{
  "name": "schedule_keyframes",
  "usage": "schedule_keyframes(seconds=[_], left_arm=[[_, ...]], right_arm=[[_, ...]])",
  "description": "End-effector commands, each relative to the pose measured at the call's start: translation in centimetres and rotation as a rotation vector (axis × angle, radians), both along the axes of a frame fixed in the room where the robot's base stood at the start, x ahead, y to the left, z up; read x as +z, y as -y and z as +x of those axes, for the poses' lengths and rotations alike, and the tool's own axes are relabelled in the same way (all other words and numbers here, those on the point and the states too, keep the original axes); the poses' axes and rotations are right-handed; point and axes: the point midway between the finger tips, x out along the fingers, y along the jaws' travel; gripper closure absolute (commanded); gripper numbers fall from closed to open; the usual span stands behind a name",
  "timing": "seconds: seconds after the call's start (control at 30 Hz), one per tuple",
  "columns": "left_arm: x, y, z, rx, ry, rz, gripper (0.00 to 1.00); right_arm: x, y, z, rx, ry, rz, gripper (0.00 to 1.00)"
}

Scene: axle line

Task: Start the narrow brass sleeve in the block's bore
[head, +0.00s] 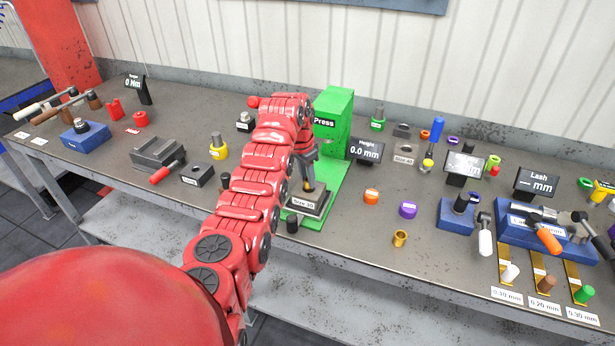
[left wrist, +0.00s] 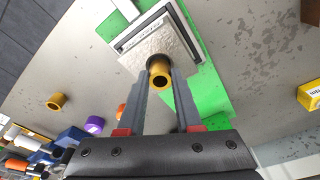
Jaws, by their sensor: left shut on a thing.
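A brass sleeve (left wrist: 160,75) is held between the fingertips of my left gripper (left wrist: 161,70), which is shut on it. In the head view the left gripper (head: 307,178) points down over the block (head: 304,203), and a bit of the sleeve shows there. The block, square with a pale top (left wrist: 143,50), sits on the green press (head: 334,120) base. My right gripper is not in view.
Another brass sleeve (head: 400,238) stands on the bench in front, near an orange ring (head: 371,196) and a purple ring (head: 408,209). The press column rises close behind my gripper. The height display (head: 366,150) is to the right.

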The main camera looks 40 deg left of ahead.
Motion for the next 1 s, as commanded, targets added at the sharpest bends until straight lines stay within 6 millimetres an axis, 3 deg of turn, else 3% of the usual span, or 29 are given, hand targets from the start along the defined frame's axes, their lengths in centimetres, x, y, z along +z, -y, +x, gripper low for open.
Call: schedule_keyframes(seconds=[0.63, 0.67, 0.7, 0.83, 1.0], left_arm=[[-1.6, 0.0, 0.0, -0.001, 0.001, 0.001, 1.0], [-1.6, 0.0, 0.0, 0.0, 0.0, 0.001, 0.65], [-1.6, 0.0, 0.0, 0.0, 0.001, 0.001, 0.58], [-1.6, 0.0, 0.0, 0.0, 0.0, 0.0, 0.34], [-1.6, 0.0, 0.0, 0.0, 0.0, 0.0, 0.32]], right_arm=[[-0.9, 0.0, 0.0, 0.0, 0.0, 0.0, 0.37], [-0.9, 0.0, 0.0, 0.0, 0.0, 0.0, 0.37], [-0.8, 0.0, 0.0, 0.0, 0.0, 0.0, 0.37], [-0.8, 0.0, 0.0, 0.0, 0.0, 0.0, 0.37], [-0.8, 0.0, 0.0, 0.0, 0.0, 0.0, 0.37]])
